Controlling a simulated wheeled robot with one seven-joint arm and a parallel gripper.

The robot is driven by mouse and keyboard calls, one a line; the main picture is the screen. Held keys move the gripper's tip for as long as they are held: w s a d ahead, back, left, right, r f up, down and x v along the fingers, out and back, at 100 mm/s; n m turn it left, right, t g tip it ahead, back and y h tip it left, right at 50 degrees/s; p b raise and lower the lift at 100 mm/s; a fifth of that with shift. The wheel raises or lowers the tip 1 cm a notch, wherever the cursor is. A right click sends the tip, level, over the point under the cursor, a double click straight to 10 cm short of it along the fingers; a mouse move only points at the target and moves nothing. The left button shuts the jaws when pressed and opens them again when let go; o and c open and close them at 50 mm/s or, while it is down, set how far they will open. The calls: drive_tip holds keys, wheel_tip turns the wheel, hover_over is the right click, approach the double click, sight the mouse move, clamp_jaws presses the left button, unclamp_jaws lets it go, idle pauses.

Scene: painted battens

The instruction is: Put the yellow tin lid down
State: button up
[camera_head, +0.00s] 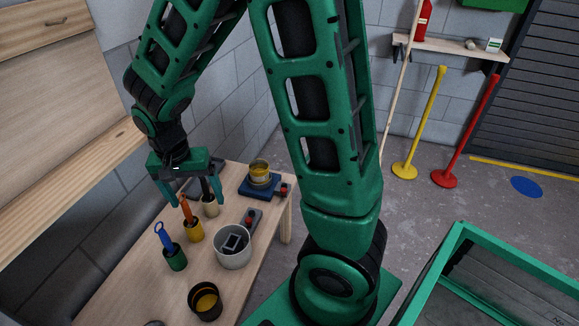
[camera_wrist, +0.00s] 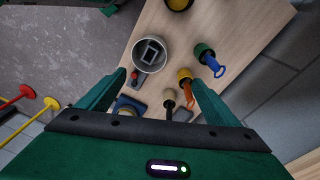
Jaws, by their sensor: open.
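My gripper (camera_head: 195,198) is open above the workbench (camera_head: 125,292), its fingers apart over the tool pots; nothing shows between them. In the wrist view its fingers (camera_wrist: 156,78) are also spread and empty. A yellow tin (camera_head: 259,170) stands on a blue device at the back of the bench; I cannot tell whether a lid is on it. A dark round container (camera_head: 194,307) at the near end of the bench has yellow inside; whether that is the lid or paint is unclear. No separate yellow lid can be made out for certain.
Green, yellow and beige pots (camera_head: 177,261) hold upright tools beneath my gripper. A grey-white bucket (camera_head: 232,257) holds a dark square object. The blue device (camera_head: 253,190) is beside a red knob. Yellow and red posts (camera_head: 431,120) stand on the floor; a green-rimmed bin (camera_head: 432,272) is at right.

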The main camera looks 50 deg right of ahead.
drive_tip(key=s+d+r, duration=0.7)
drive_tip(key=s+d, duration=0.1)
drive_tip(key=d, duration=0.4)
drive_tip(key=s+d+r+n, duration=0.1)
drive_tip(key=s+d+r, duration=0.1)
drive_tip(key=s, duration=0.5)
drive_tip(key=s+d+r+n+y, duration=0.1)
drive_tip(key=s+d+r, duration=0.1)
drive_tip(key=s+d, duration=0.2)
drive_tip(key=s, duration=0.3)
drive_tip(key=shift+s+r, duration=0.2)
drive_tip(key=shift+d, duration=0.1)
drive_tip(key=shift+w+f, duration=0.25)
drive_tip(key=shift+w, duration=0.4)
